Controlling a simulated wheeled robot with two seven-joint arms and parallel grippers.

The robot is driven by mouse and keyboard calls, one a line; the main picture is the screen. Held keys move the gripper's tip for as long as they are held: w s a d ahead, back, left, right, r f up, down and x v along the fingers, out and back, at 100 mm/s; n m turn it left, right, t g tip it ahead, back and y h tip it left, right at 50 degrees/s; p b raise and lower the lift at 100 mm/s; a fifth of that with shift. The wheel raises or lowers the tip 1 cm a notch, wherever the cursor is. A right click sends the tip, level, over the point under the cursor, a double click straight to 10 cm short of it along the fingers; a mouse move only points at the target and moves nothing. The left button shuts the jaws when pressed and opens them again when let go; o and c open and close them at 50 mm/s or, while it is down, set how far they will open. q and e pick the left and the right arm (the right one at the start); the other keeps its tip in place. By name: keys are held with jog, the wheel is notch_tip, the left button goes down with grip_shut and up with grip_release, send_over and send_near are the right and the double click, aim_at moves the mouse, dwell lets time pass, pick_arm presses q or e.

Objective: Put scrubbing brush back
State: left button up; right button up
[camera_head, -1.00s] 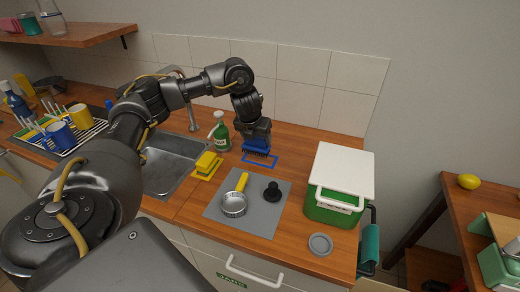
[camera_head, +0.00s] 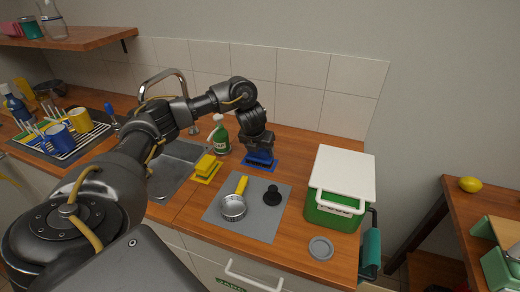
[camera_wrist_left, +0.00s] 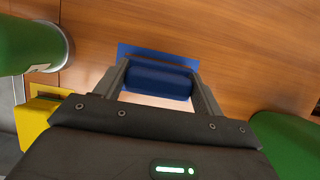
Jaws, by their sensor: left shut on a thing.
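The blue scrubbing brush (camera_head: 260,158) is between the fingers of my left gripper (camera_head: 261,151), over the blue outlined rectangle (camera_head: 275,166) on the wooden counter. My left gripper is shut on it from above. In the left wrist view, the brush (camera_wrist_left: 157,79) sits between the two fingers (camera_wrist_left: 160,88), with the blue outline (camera_wrist_left: 135,50) visible just beyond it. I cannot tell whether the brush touches the counter. My right gripper is out of view.
A green bottle (camera_head: 221,138) and a yellow sponge (camera_head: 206,166) stand left of the brush. A grey mat (camera_head: 215,213) with a small pan (camera_head: 233,207) and a black knob-like object (camera_head: 272,195) lies in front. A green box with white lid (camera_head: 343,172) stands right.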

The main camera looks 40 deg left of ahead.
pick_arm(q)
jog(key=o, duration=0.9)
jog(key=shift+f, duration=0.1)
jog(key=shift+f+b, duration=0.1)
jog(key=shift+b, duration=0.3)
jog(key=shift+w+p+v, duration=0.1)
jog(key=shift+p+v, duration=1.05)
jog(key=shift+v, duration=1.65)
jog(key=shift+w+p+v, duration=0.15)
jog(key=shift+p+v, duration=0.95)
jog(key=shift+v, duration=1.65)
jog(key=shift+d, duration=0.1)
